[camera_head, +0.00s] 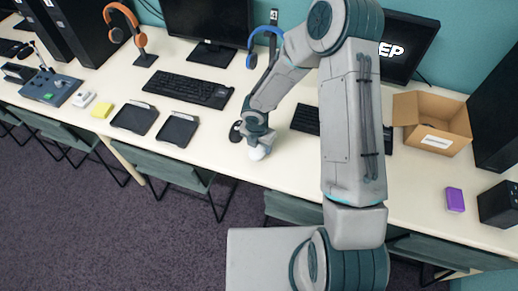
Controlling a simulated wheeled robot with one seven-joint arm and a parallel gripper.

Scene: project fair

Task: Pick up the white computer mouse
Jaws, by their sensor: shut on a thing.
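The white computer mouse (257,154) is near the front edge of the long cream table, in the middle of the view. My gripper (259,146) comes down over it from above and is shut on it. The fingers and part of the mouse are hard to make out at this size. I cannot tell whether the mouse touches the table.
A black mouse (235,132) lies just left of my gripper. A black keyboard (188,89) lies farther left, and another keyboard (305,119) is partly behind my arm. Two black trays (178,129) lie on the left. An open cardboard box (432,122) and a purple block (455,200) are on the right.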

